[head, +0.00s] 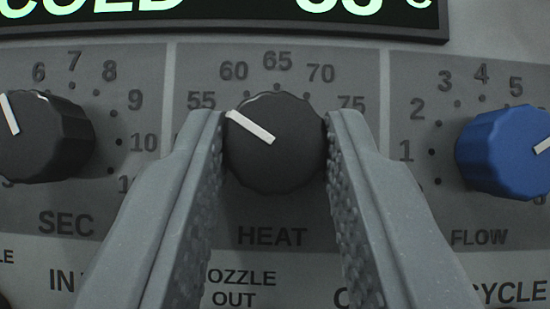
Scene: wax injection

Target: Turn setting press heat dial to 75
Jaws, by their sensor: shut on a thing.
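The heat dial (280,165) is a dark round knob with a white pointer line, in the middle of the head view above the word HEAT. The fingers partly cover the ends of the scale near 55 and 75.
A black SEC dial (45,140) stands to the left and a blue FLOW dial (505,152) to the right. A display (225,20) with green text runs along the top, partly cut off. More labels sit below, partly hidden by my fingers.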

